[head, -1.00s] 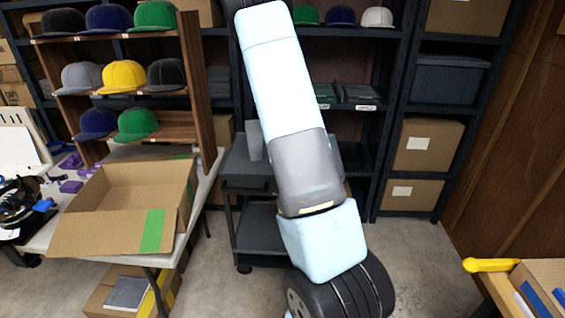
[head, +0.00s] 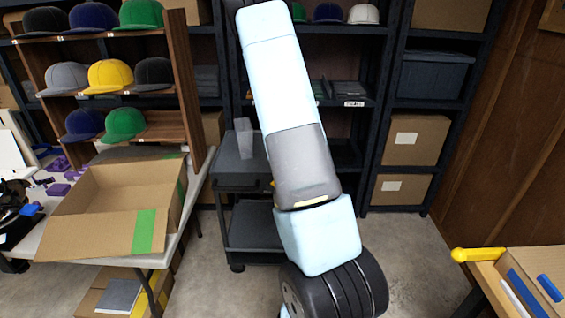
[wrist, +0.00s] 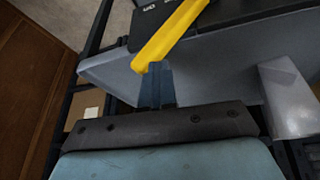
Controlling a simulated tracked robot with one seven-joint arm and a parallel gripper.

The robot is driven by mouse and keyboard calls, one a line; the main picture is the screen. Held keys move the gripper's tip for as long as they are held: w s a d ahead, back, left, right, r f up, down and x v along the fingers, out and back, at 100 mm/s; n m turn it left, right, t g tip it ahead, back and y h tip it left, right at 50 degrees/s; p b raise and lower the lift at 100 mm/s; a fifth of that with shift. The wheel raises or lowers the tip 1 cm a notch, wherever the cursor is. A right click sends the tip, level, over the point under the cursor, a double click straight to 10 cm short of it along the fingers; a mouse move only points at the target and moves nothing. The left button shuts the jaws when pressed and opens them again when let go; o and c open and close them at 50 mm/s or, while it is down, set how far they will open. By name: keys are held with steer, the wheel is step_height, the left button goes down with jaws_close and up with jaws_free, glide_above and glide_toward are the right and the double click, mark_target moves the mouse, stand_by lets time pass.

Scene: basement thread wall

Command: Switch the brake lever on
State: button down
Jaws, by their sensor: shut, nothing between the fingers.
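The brake lever (wrist: 168,36) is a yellow bar running diagonally across the top of the wrist view, beside a dark panel (wrist: 200,20) with white lettering that looks like ON, seen upside down. My gripper (wrist: 156,66) is shut and empty, its dark blue fingertips right at the lever's lower end. I cannot tell whether they touch it. In the head view a small yellow bit shows at the cart's edge beside my arm. It may be the lever. My arm hides the gripper there.
The dark grey cart (head: 239,168) stands behind my arm, with a grey upright piece (head: 244,138) on top. A table with an open cardboard box (head: 110,205) is at left, below a cap rack (head: 188,90). A wooden bench with a yellow-handled item (head: 478,254) is at lower right.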

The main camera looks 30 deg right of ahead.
steer(key=shift+s+d+f, duration=0.35)
steer(key=shift+s+f, duration=0.05)
steer(key=shift+s, duration=0.2)
steer(key=w+v, duration=0.2)
steer(key=v, duration=1.1)
steer(key=shift+r, duration=0.25)
steer(key=shift+d, duration=0.15)
